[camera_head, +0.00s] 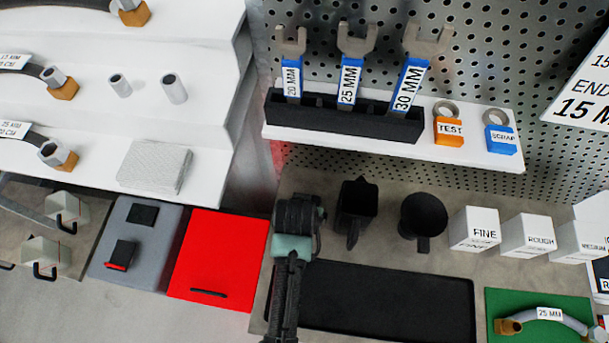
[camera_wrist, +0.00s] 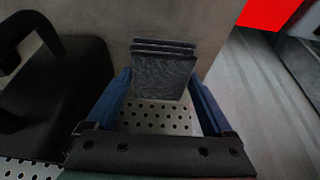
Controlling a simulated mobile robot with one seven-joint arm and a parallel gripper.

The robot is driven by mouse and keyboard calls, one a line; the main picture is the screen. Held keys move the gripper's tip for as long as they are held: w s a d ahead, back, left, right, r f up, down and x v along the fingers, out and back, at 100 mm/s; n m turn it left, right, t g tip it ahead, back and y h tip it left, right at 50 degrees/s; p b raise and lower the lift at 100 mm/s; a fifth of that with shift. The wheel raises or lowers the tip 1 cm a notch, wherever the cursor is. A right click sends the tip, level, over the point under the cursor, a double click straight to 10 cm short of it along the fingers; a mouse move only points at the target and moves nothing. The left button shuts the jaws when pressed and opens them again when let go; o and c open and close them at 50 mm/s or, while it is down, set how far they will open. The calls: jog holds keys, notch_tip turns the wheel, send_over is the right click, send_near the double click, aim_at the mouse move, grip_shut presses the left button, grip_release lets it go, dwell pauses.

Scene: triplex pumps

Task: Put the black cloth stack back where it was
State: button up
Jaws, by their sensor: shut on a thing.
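The black cloth stack (camera_wrist: 163,72) shows in the wrist view as several thin dark layers between the two blue fingers. My gripper (camera_wrist: 162,86) is shut on it. The stack appears upright, with its layered edge toward the top of the picture, over the grey bench top (camera_wrist: 120,18). I cannot tell whether it touches the bench. In the head view my gripper (camera_head: 297,213) is over the bench, left of the black containers; the cloth stack cannot be made out there, hidden by my wrist.
A black square container (camera_head: 356,203) stands close right of my gripper, then a black mug (camera_head: 423,213) and white boxes (camera_head: 474,229). A black tray (camera_head: 390,300) lies in front. A red panel (camera_head: 220,258) is at left. A wrench shelf (camera_head: 470,155) hangs behind.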

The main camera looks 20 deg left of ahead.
jog(key=shift+f, duration=1)
jog(key=shift+f, duration=0.1)
jog(key=o, duration=0.9)
jog(key=v, duration=1.2)
jog(key=shift+s, duration=0.1)
